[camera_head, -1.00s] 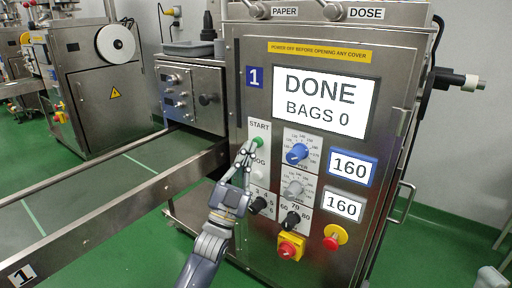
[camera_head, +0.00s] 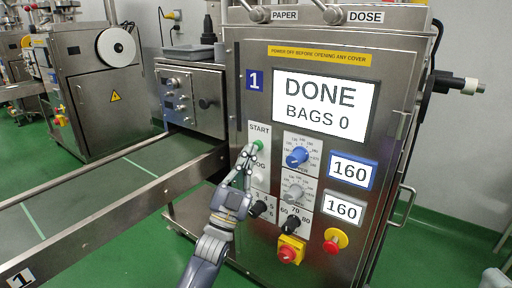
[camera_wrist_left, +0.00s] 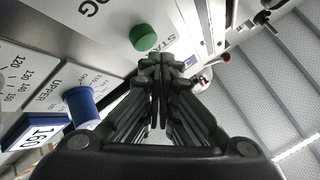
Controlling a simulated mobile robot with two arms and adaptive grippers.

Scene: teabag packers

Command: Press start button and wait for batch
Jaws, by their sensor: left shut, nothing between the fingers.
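The green start button (camera_head: 258,145) sits under the START label on the front panel of the packing machine (camera_head: 330,150). It also shows in the left wrist view (camera_wrist_left: 143,38), just beyond the fingertips. My left gripper (camera_head: 248,150) is shut and empty, with its tips close beside the button; I cannot tell whether they touch it. Its shut fingers also show in the left wrist view (camera_wrist_left: 160,65). The display (camera_head: 320,105) reads DONE, BAGS 0. My right gripper is not in view.
A red emergency stop (camera_head: 333,242) is at lower right. A conveyor (camera_head: 110,190) runs along the left.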

